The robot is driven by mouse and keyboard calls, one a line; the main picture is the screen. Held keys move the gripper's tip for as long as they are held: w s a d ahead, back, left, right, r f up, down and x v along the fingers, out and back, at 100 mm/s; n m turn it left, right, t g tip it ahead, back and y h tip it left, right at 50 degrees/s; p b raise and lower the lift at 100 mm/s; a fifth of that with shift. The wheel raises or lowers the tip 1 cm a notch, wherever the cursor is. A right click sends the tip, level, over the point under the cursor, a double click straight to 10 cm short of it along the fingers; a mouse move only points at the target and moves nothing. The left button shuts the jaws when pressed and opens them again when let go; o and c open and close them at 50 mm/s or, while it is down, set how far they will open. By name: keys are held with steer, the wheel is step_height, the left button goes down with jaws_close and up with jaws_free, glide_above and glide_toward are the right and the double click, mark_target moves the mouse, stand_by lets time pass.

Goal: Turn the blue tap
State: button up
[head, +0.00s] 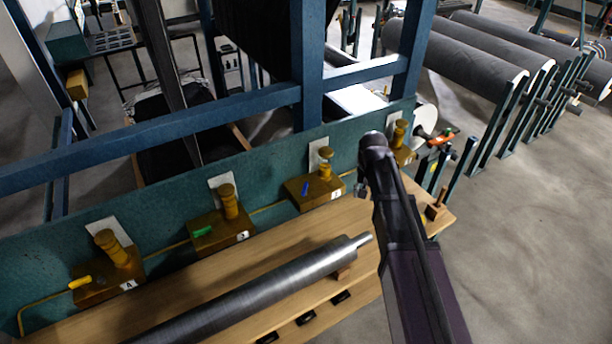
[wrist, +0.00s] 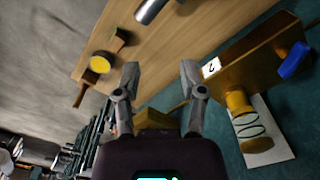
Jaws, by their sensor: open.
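The blue tap (head: 305,188) is a small blue lever on the front of a brass valve block (head: 318,190) on the green panel behind the bench. In the wrist view the blue tap (wrist: 295,60) shows at the right edge, on its block with a white number label. My gripper (wrist: 159,70) is open, with nothing between its fingertips, over the bench side and left of that block. It is apart from the blue tap. In the head view my gripper is mostly hidden by my arm, just right of the blue tap's block.
Blocks with a green tap (head: 203,231) and a yellow tap (head: 80,283) stand farther left; another brass block (head: 402,155) is partly behind my arm. A grey roller (head: 260,295) lies along the wooden bench (head: 365,215). A small wooden piece (head: 436,210) sits at the bench's right end.

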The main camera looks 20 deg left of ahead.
step_height(320, 180, up, 7)
steer(key=p, duration=0.6)
glide_above(305, 187)
steer(key=shift+a+r, duration=0.1)
steer(key=shift+r, duration=0.1)
steer(key=shift+f, duration=0.15)
step_height(305, 187, down, 13)
steer(key=b, duration=1.3)
steer(key=shift+f+b, duration=0.2)
steer(key=shift+b, duration=0.15)
jaws_close()
steer(key=shift+s, duration=0.1)
